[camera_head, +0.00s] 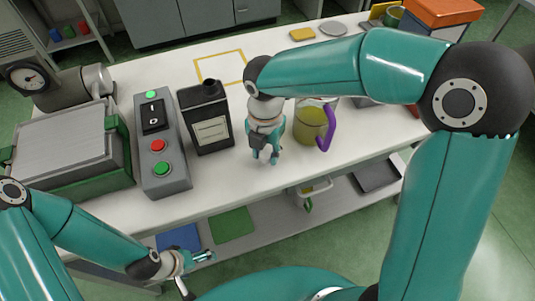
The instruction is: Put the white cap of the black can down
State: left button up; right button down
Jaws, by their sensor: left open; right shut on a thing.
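The black can (212,132) with a pale label stands upright on the white table. Its dark neck shows at the top with no white cap on it. My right gripper (264,158) points down just right of the can, over the front part of the table. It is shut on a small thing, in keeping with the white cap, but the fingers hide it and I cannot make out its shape. I cannot tell whether it touches the table. My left gripper (196,272) is open and empty, low in front of the table.
A grey button box (176,183) stands left of the can. A jug (307,128) with yellow-green liquid and a purple handle stands close right of my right gripper. A yellow outlined square (222,66) marks bare tabletop behind. The front strip (225,183) is clear.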

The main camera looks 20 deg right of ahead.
aim_at(266, 154)
jog(key=shift+f, duration=0.85)
jog(key=shift+f, duration=0.2)
jog(key=c, duration=0.8)
grip_release()
jog(key=shift+r, duration=0.2)
notch_tip(266, 154, up, 12)
jog(key=shift+r+p, duration=0.1)
jog(key=shift+p, duration=0.25)
jog(key=shift+s, duration=0.1)
